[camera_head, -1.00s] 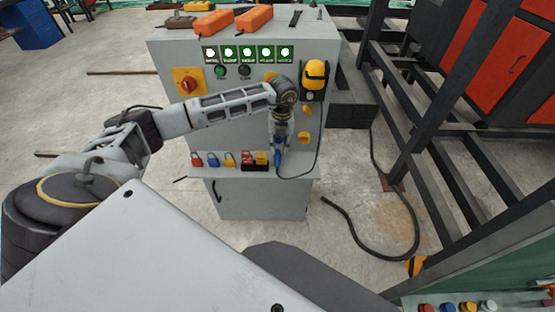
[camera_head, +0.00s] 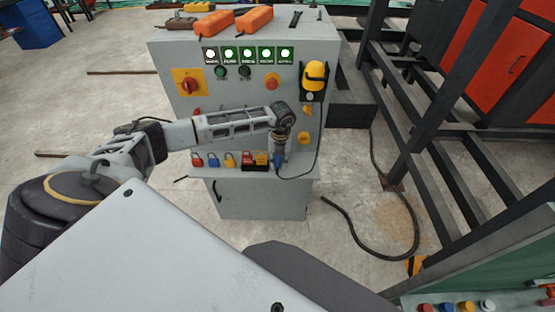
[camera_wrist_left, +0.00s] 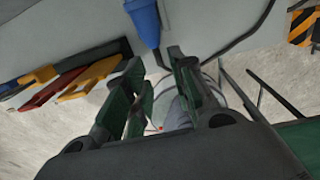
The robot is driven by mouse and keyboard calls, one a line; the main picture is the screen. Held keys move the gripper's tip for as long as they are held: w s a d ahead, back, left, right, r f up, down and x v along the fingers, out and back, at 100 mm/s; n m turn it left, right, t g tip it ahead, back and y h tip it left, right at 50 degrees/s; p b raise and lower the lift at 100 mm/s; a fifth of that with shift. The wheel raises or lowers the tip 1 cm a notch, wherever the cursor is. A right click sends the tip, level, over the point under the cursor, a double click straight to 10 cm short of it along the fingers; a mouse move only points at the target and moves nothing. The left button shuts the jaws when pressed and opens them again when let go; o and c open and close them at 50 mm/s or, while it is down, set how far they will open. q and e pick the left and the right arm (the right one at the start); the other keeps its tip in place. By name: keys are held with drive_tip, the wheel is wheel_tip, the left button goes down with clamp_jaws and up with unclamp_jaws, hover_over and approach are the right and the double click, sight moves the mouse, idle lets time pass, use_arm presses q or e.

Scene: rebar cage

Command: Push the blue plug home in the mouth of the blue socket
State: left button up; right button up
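The blue plug (camera_wrist_left: 145,20) shows at the top of the left wrist view, by the grey cabinet face. Its narrow tail and black cable (camera_wrist_left: 235,42) come down near my fingertips. My left gripper (camera_wrist_left: 157,62) is open, one finger on each side of the tail, with gaps showing. In the head view my left gripper (camera_head: 278,160) is low in front of the cabinet, at the shelf, and mostly covers the plug. I cannot make out the blue socket or how deep the plug sits. My right gripper is not in view.
The grey cabinet (camera_head: 262,200) has a shelf with several coloured padlocks (camera_head: 213,159) left of the gripper. A yellow lamp (camera_head: 315,75) and a red knob (camera_head: 187,86) are on its face. A black cable (camera_head: 312,160) loops at the right. A dark steel frame (camera_head: 410,130) stands right.

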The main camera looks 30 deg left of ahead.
sight(277, 172)
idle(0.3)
use_arm(q)
drive_tip(key=shift+s+a+f+p, duration=0.1)
drive_tip(key=shift+s+f+p, duration=0.1)
drive_tip(key=shift+f, duration=1.15)
drive_tip(key=shift+s+a+f+p, duration=0.1)
drive_tip(key=shift+f+p, duration=0.1)
drive_tip(key=shift+f, duration=1.1)
clamp_jaws()
